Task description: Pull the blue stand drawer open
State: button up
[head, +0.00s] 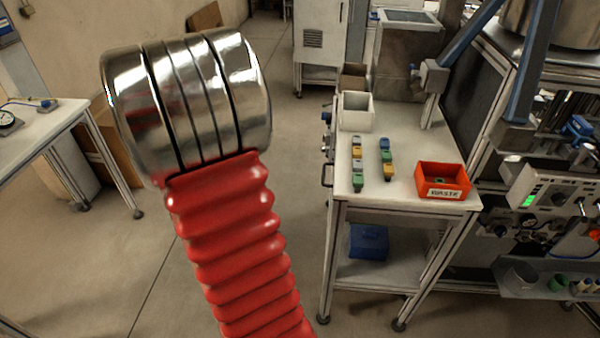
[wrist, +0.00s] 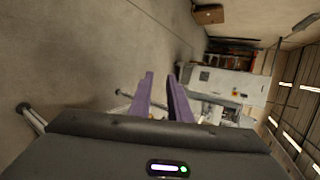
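The stand (head: 400,190) is a white-topped, metal-framed bench right of centre in the head view. I cannot make out a blue drawer front or tell whether a drawer is open. My gripper (wrist: 160,75) shows in the wrist view as two purple fingers, apart with nothing between them. It points across the floor, away from the stand's top. The head view shows my red ribbed arm and metal end, not the fingers.
A red waste bin (head: 442,180), a white open box (head: 356,112) and two rows of coloured pieces stand on the bench. A blue bin (head: 368,242) sits on its lower shelf. Another table (head: 40,125) is at left. The floor between is clear.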

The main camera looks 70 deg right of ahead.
jog(key=s+d+f+m+g+h, duration=0.35)
jog(key=s+d+m, duration=0.3)
jog(key=s, duration=0.35)
jog(key=m+g+h, duration=0.2)
jog(key=m+g, duration=0.3)
jog(key=m, duration=0.1)
send_near(323, 177)
jog(key=s+f+v, duration=0.1)
jog(key=v, duration=0.3)
jog(key=shift+w+r+n+t+y, duration=0.15)
jog(key=shift+r+n+t+y, duration=0.1)
jog(key=shift+r, duration=0.25)
jog(key=x, duration=1.4)
jog(key=shift+c, duration=0.4)
grip_shut()
